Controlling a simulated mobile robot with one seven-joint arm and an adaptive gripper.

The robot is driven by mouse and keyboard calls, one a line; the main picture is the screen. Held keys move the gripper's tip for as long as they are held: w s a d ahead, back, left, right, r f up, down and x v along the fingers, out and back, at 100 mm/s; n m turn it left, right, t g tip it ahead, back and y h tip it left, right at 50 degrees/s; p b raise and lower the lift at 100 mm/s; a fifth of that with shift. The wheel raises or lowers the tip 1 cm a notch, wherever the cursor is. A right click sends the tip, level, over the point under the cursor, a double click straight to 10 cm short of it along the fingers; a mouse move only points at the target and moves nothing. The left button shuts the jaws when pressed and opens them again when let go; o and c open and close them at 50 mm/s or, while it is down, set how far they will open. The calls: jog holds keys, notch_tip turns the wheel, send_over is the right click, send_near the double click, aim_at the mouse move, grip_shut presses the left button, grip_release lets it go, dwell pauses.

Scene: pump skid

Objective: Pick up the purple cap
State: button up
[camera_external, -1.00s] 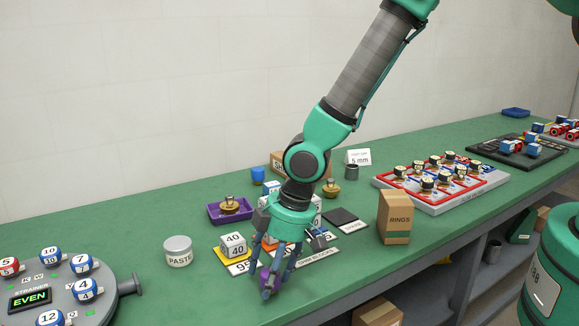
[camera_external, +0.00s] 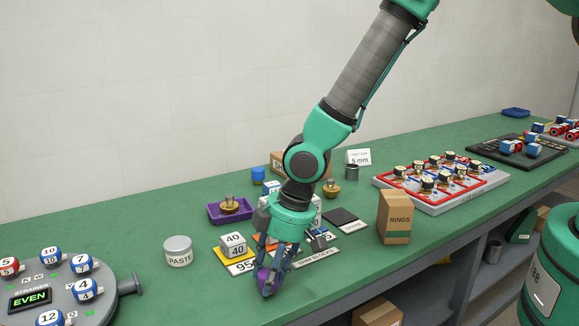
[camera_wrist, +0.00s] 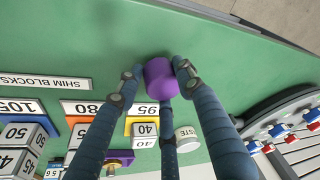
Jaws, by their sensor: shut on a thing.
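The purple cap (camera_wrist: 159,78) is between the fingers of my gripper (camera_wrist: 160,82) in the wrist view, with green bench top around it. In the external view my gripper (camera_external: 268,284) points down at the front part of the bench, and the purple cap (camera_external: 263,275) shows partly behind the fingers. The blue fingers are closed in around the cap. I cannot tell whether the cap still touches the bench.
A PASTE tin (camera_external: 178,252) stands to the left, and a block marked 40 (camera_external: 233,245) sits close behind my gripper. A RINGS box (camera_external: 395,217) stands to the right. A purple tray (camera_external: 213,213) is further back. The bench's front edge is near.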

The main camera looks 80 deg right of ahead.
jog(key=shift+r, duration=0.15)
jog(key=shift+r, duration=0.5)
jog(key=shift+p+v, duration=0.35)
jog(key=shift+v, duration=0.85)
jog(key=s+d+r, duration=0.1)
jog(key=s, duration=1.4)
jog(key=shift+d+r+p, duration=0.2)
jog(key=shift+d+p, duration=0.15)
